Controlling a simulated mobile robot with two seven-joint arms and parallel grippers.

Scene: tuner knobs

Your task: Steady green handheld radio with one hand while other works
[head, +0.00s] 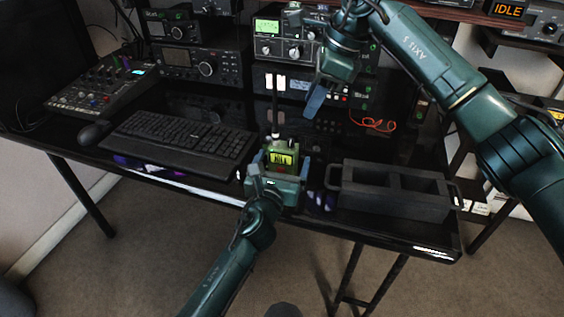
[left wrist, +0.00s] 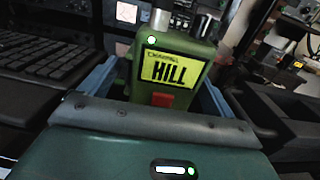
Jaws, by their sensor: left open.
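The green handheld radio (head: 281,158) stands upright near the front edge of the black desk, with its antenna pointing up. In the left wrist view the radio (left wrist: 172,98) has a yellow-green screen reading HILL, a red button below it and knobs on top. My left gripper (head: 279,170) is open, with one blue finger on each side of the radio; in the left wrist view its body hides the radio's lower part. My right gripper (head: 318,92) hangs above the desk, behind and right of the radio, apart from it. Only one blue finger shows clearly.
A black keyboard (head: 178,138) and mouse (head: 94,132) lie left of the radio. A dark open tray with handles (head: 345,199) sits to the right. Stacked radio sets (head: 190,66) and a mixer (head: 103,82) stand behind.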

